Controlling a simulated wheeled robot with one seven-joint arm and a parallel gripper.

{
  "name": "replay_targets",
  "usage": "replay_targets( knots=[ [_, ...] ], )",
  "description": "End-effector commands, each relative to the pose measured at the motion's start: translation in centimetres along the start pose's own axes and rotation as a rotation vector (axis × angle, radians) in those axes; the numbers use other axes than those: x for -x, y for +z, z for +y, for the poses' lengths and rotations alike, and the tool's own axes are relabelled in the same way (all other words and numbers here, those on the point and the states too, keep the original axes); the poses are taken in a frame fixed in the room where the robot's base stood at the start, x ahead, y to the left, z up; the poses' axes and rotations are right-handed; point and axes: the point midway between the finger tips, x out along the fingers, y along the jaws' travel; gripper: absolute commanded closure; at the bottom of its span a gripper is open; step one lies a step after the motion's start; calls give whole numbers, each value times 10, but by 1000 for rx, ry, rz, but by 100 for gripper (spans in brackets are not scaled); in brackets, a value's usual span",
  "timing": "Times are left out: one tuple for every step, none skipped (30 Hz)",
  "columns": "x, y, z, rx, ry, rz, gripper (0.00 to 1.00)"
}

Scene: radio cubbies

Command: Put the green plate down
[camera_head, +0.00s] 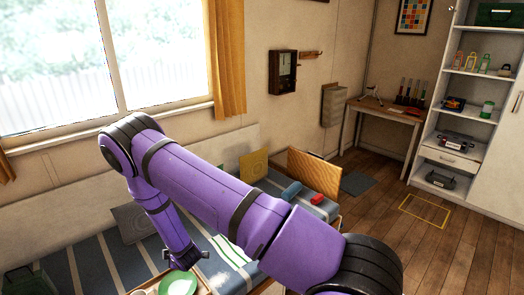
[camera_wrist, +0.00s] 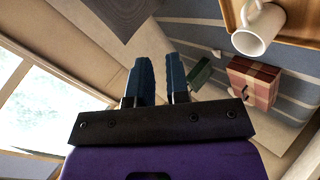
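The plate does not show in the wrist view. There my gripper (camera_wrist: 158,80) has its two dark blue fingers a little apart, with a narrow empty gap between them. A white mug (camera_wrist: 258,30) stands on the wooden tray (camera_wrist: 298,36).
In the wrist view, a red-brown checked box (camera_wrist: 252,82) and a dark green block (camera_wrist: 201,72) lie on the striped blue-grey cover. In the head view, a blue item (camera_head: 291,190) and a red item (camera_head: 317,198) lie further along. The wooden floor (camera_head: 455,258) at right has free room.

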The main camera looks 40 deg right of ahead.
Motion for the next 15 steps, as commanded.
replay_targets(
  knots=[
    [8,-9,22,-39,-1,-5,84],
    [13,-13,32,-62,-7,-10,84],
    [20,-18,45,-92,-15,-17,84],
    [26,-22,55,-115,-21,-21,84],
    [32,-26,65,-137,-27,-26,84],
    [40,-30,78,-167,-35,-33,84],
    [46,-34,87,-189,-41,-37,84],
    [53,-37,96,-211,-47,-41,84],
    [62,-42,108,-240,-56,-46,84],
    [70,-44,117,-260,-62,-50,84],
    [77,-47,125,-282,-68,-54,84],
    [88,-50,137,-309,-76,-59,84],
    [96,-52,145,-330,-82,-63,84],
    [104,-55,153,-350,-88,-67,84],
    [115,-58,164,-377,-96,-71,84]
  ],
)
